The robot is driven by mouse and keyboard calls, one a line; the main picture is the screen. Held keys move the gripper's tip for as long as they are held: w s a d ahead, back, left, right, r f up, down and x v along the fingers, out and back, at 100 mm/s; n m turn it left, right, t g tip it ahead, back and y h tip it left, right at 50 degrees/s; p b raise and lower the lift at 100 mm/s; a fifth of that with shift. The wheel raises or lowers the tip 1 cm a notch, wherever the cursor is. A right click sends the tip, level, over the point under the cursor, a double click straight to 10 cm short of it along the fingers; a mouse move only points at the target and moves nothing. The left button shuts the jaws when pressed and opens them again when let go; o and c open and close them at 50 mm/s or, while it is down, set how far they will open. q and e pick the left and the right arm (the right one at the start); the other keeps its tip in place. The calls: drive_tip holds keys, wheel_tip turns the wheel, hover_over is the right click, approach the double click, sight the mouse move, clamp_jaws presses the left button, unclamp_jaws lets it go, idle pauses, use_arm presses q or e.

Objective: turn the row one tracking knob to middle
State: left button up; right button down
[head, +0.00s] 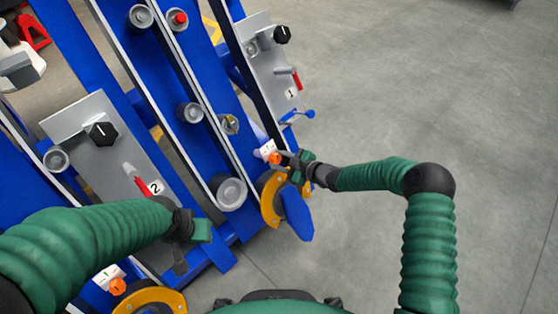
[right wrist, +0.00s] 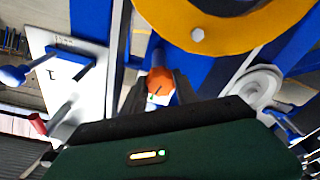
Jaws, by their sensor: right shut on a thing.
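The row one tracking knob (head: 275,158) is a small orange knob below a white label plate (head: 267,148), near the panel marked 1. My right gripper (head: 286,158) is at this knob. In the right wrist view the orange knob (right wrist: 160,82) sits between the two dark fingers of the right gripper (right wrist: 160,92), which is shut on it. A dark line shows on the knob's face. My left gripper (head: 190,245) is over the lower end of the panel marked 2, and its fingers are too unclear to tell open from shut.
A second orange knob (head: 117,286) is at the lower left by a yellow ring (head: 150,300). The row 1 panel (head: 268,70) carries a black knob (head: 281,34) and a red lever (head: 297,78). A blue lever (head: 303,114) sticks out nearby. The floor at right is clear.

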drive_tip(key=shift+n, duration=1.3)
drive_tip(key=shift+f, duration=0.1)
drive_tip(key=c, duration=0.9)
unclamp_jaws()
drive_tip(key=shift+c, duration=0.2)
drive_tip(key=p+v, duration=0.7)
drive_tip(key=v, duration=1)
drive_tip(key=shift+w, duration=0.25)
drive_tip(key=shift+d, duration=0.1)
